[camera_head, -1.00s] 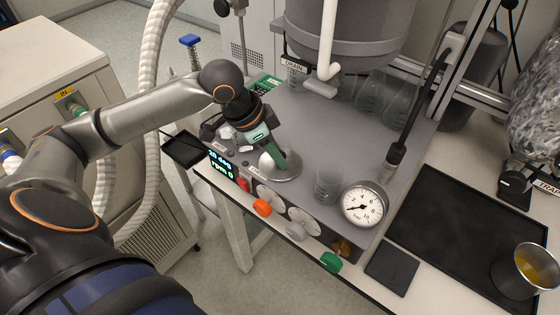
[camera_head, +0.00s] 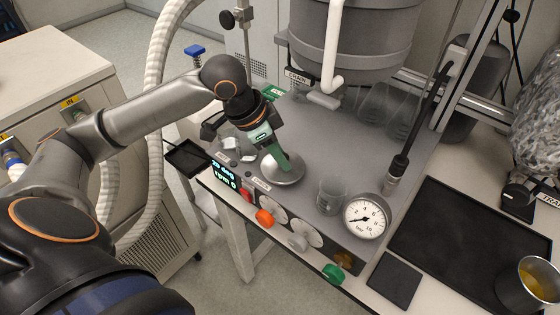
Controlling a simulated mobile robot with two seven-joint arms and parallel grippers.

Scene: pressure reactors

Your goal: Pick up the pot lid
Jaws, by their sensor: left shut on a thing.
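The pot lid (camera_head: 284,174) is a small round grey metal disc with a raised middle. It is at the left part of the grey bench unit's top, behind the display. My left gripper (camera_head: 281,160) comes in from the upper left and is shut on the pot lid, its green fingers at the lid's middle and hiding part of it. I cannot tell whether the lid touches the surface below. My right gripper is not in view.
A pressure gauge (camera_head: 366,218) and a glass beaker (camera_head: 330,196) stand right of the lid. A large grey vessel (camera_head: 352,45) with a white pipe hangs behind. Coloured knobs line the front. A black tray (camera_head: 463,240) lies at the right.

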